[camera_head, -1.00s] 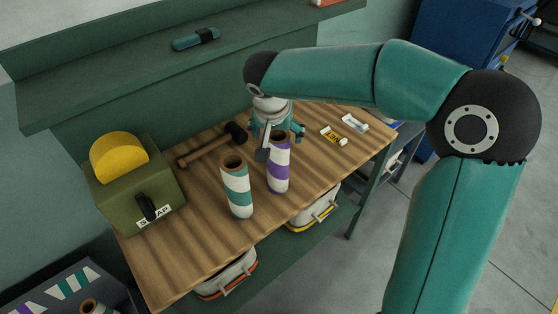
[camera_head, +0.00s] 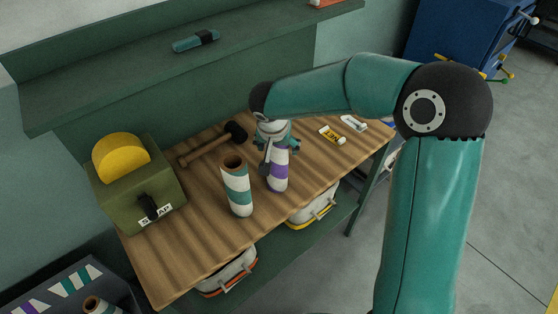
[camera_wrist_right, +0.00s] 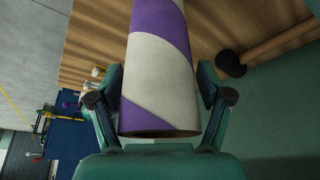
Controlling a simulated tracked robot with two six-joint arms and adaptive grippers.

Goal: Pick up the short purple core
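The short purple core (camera_head: 278,179), a tube with purple and white spiral stripes, stands upright on the wooden bench (camera_head: 190,255). My right gripper (camera_head: 277,146) is at its upper part and hides its top rim in the head view. In the right wrist view the core (camera_wrist_right: 160,80) lies between the two fingers of my right gripper (camera_wrist_right: 161,85). The fingers are spread, one on each side, and a narrow gap shows at the right finger; contact on the left is unclear. My left gripper is not in view.
A teal-striped core (camera_head: 237,187) stands close to the left of the purple one. A mallet (camera_head: 208,148) lies behind it. A green box with a yellow dome (camera_head: 135,180) is at the left. Small packets (camera_head: 332,134) lie at the right.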

